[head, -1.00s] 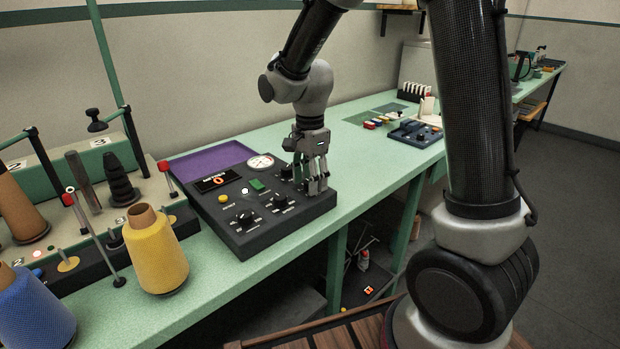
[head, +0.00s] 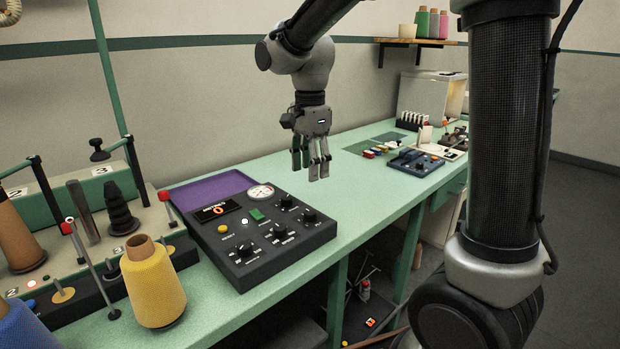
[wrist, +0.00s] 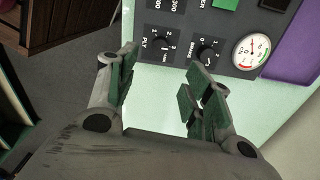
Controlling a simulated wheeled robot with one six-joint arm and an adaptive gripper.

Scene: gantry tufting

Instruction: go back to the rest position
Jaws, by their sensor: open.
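My gripper (head: 313,168) is open and empty in the head view. It hangs fingers down above the green bench, behind and to the right of the black control panel (head: 262,262). The panel has several black knobs, a round gauge (head: 261,191), a green button and a small display. In the wrist view my gripper (wrist: 165,85) shows two spread fingers with green pads. The panel's knobs and the gauge (wrist: 251,52) lie beyond the fingertips, with nothing between the pads.
A yellow yarn cone (head: 153,285) stands at the bench's front left, beside a creel with several posts. A purple tray (head: 213,188) lies behind the panel. A blue box with knobs (head: 415,163) stands farther right. Bare green bench (head: 345,190) lies between.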

